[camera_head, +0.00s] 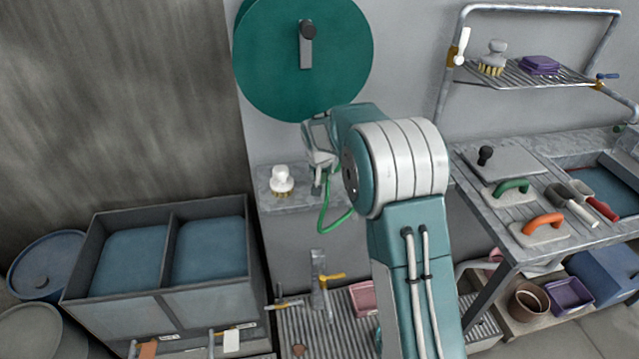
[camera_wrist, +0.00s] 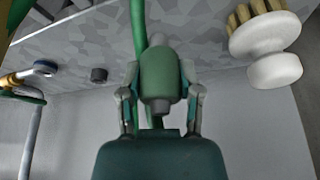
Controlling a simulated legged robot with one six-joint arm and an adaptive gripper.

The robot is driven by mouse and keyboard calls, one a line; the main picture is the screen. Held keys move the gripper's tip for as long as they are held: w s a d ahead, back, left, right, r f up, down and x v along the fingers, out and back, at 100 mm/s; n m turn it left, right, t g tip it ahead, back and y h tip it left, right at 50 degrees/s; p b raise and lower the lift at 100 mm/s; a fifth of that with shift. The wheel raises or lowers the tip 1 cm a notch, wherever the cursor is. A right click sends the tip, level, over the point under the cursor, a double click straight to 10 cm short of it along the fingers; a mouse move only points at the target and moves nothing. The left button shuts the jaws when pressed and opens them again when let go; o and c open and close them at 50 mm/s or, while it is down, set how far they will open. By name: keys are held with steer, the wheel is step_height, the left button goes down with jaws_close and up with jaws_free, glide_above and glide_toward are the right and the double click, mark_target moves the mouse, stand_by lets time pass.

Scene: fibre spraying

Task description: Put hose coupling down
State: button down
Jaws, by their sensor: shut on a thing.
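My gripper (camera_wrist: 161,88) is shut on the hose coupling (camera_wrist: 162,72), a green and grey cylinder between the two fingers in the wrist view. The green hose (camera_wrist: 138,25) runs up beside it there. In the head view my gripper (camera_head: 320,160) is over the grey stone ledge (camera_head: 305,197) below the reel, partly hidden by my arm. The green hose (camera_head: 326,215) hangs in a loop over the ledge's front. I cannot tell whether the coupling touches the ledge.
A white-knobbed brush (camera_head: 281,181) stands on the ledge left of my gripper; it is at upper right in the wrist view (camera_wrist: 272,68). A large green reel (camera_head: 270,60) is on the wall above. A twin-basin tank (camera_head: 165,255) stands left, a workbench (camera_head: 480,205) with trowels right.

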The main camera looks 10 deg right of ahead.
mark_target(321, 183)
steer(key=shift+w+d+f, duration=0.25)
steer(key=shift+f, duration=0.05)
steer(key=f, duration=0.3)
steer(key=shift+d, duration=0.25)
steer(key=shift+a, duration=0.4)
steer(key=c, duration=0.6)
jaws_free()
steer(key=shift+f, duration=0.15)
steer(key=shift+c, duration=0.2)
steer(key=o, duration=0.4)
steer(key=shift+c, duration=0.2)
steer(key=shift+d, duration=0.25)
